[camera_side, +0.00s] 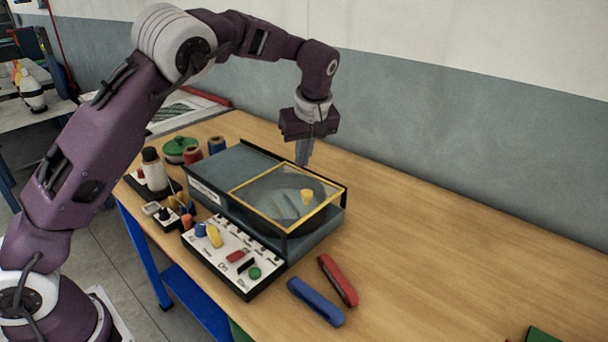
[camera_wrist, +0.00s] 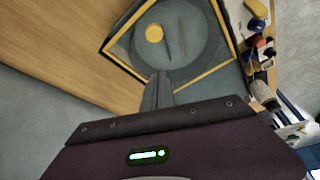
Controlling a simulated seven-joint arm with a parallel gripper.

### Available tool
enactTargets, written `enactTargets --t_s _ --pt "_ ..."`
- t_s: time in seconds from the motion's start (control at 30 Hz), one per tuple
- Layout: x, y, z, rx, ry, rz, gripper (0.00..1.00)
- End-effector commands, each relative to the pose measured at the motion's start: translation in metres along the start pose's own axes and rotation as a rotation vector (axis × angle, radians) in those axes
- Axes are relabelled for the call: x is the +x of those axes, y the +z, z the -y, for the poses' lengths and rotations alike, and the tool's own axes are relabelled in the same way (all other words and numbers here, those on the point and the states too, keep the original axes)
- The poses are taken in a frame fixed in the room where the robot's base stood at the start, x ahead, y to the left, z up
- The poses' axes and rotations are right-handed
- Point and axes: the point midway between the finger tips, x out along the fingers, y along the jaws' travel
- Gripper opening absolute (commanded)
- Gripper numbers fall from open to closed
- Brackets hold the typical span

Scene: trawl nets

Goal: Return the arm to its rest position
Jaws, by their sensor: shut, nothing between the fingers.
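My gripper (camera_side: 303,152) hangs from the purple arm above the back edge of the grey box (camera_side: 232,163), pointing down. It also shows in the wrist view (camera_wrist: 160,76), with its fingers together and nothing between them. The box has a clear window with a yellow frame (camera_side: 240,193), and a round yellow piece (camera_side: 307,196) and thin dark pieces show under it. In the wrist view the yellow piece (camera_wrist: 154,33) lies inside a dark round recess. The fingers look apart from the window, though their exact height over the box is hard to tell.
A white control panel (camera_side: 215,252) with coloured parts stands in front of the box. A blue handle (camera_side: 316,301) and a red handle (camera_side: 338,281) lie on the wooden table (camera_side: 450,260). A green spool (camera_side: 180,149) and other small items crowd the left end. The table's right side is mostly clear.

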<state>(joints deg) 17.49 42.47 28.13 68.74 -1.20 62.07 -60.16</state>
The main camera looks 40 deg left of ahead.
Motion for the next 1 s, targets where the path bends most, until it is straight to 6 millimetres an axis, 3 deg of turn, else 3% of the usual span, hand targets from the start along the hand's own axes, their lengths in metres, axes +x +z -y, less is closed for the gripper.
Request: enactTargets --t_s 0.1,0.27,0.37,0.47,0.53,0.6,0.7,0.83,0.9,1.0 --pt "-0.029 -0.001 0.0 0.0 0.003 -0.003 0.0" --pt "-0.05 -0.002 0.001 -0.001 0.0 -0.002 0.0" --pt "-0.067 -0.004 0.013 0.018 0.02 0.023 0.0" --pt "-0.104 -0.002 0.054 0.107 0.099 0.092 0.0" --pt "-0.134 0.01 0.095 0.219 0.182 0.132 0.0" --pt "-0.159 0.031 0.137 0.35 0.266 0.142 0.0" --pt "-0.181 0.07 0.197 0.554 0.372 0.102 0.0" --pt "-0.179 0.123 0.261 0.797 0.444 -0.005 0.0" --pt "-0.171 0.143 0.284 0.892 0.454 -0.059 0.0" --pt "-0.16 0.16 0.303 0.975 0.453 -0.111 0.0"
